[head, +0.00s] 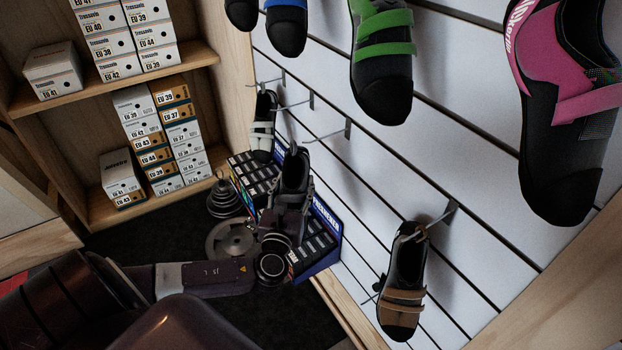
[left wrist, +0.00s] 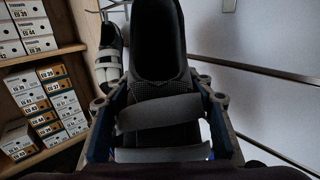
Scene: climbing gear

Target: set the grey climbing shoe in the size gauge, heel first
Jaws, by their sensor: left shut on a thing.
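The grey climbing shoe (head: 295,170) is dark, with grey straps that show in the left wrist view (left wrist: 160,112). My left gripper (head: 288,198) is shut on it, one finger on each side of the strapped part. The shoe is held in the air in front of the slatwall, its opening at the far end from the wrist camera. Its toe is hidden by the gripper in the head view and runs out of sight low in the left wrist view. I cannot see the size gauge in either view. My right gripper is not in view.
A blue-edged display of small boxes (head: 328,235) stands behind the gripper, by dark stacked discs (head: 225,200). Shoes hang on slatwall hooks, including a white-strapped one (head: 263,124) and a brown-strapped one (head: 403,285). Shelves with shoe boxes (head: 160,140) are at the left.

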